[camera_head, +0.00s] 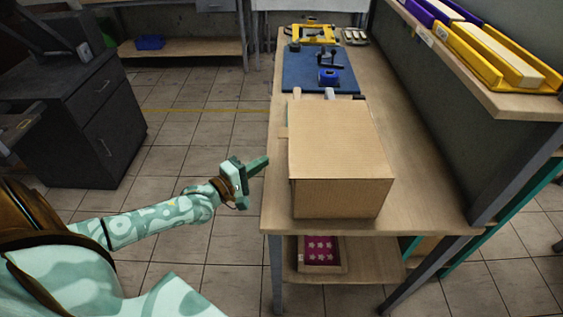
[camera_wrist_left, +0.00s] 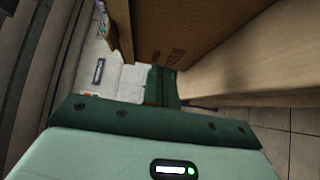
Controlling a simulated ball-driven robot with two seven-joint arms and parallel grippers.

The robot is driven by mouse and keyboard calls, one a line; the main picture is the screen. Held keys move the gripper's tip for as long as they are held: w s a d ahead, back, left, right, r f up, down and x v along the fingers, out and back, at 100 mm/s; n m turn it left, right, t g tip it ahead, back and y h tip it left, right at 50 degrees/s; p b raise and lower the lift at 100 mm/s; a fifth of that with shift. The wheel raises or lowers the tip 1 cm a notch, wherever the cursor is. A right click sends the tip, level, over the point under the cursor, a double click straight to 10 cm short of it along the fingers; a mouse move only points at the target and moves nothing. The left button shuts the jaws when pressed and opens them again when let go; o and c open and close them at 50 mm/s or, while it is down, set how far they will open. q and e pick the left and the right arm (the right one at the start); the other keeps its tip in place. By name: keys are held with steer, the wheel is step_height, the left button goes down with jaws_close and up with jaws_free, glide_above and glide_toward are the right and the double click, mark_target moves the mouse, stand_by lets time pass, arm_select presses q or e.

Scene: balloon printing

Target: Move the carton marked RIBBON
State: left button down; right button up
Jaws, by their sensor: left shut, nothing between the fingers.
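A large brown carton (camera_head: 335,140) stands closed on the wooden table, near its front left edge. No marking shows on its top or front in the head view. In the left wrist view the carton (camera_wrist_left: 200,25) fills the top, with dark lettering on its side too small to read surely. My left gripper (camera_head: 266,162) is shut and empty, just left of the table edge, beside the carton with a gap between. Its green fingers (camera_wrist_left: 163,80) show in the left wrist view, close to the carton. My right gripper is not in view.
The wooden table (camera_head: 420,190) has bare room right of the carton. A shelf with yellow trays (camera_head: 480,60) overhangs the right. A dark cabinet (camera_head: 80,120) stands left.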

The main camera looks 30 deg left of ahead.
arm_select(q)
steer(key=w+d, duration=0.3)
steer(key=w, duration=0.1)
steer(key=shift+d, duration=0.15)
steer(key=shift+w+d, duration=0.15)
steer(key=shift+d, duration=0.15)
steer(key=w+d, duration=0.1)
steer(key=d, duration=0.2)
steer(key=w+d+p, duration=0.1)
steer(key=w+d, duration=0.1)
steer(key=d, duration=0.1)
steer(key=w+d, duration=0.2)
steer(key=shift+w+d+r, duration=0.1)
steer(key=shift+d, duration=0.3)
steer(key=w+d, duration=0.2)
steer(key=d, duration=0.2)
steer(key=w+d+b, duration=0.1)
steer(key=w+d, duration=0.1)
steer(key=d, duration=0.2)
steer(key=w+d, duration=0.3)
steer(key=d, duration=0.1)
steer(key=shift+w+d+b, duration=0.1)
steer(key=shift+b, duration=0.25)
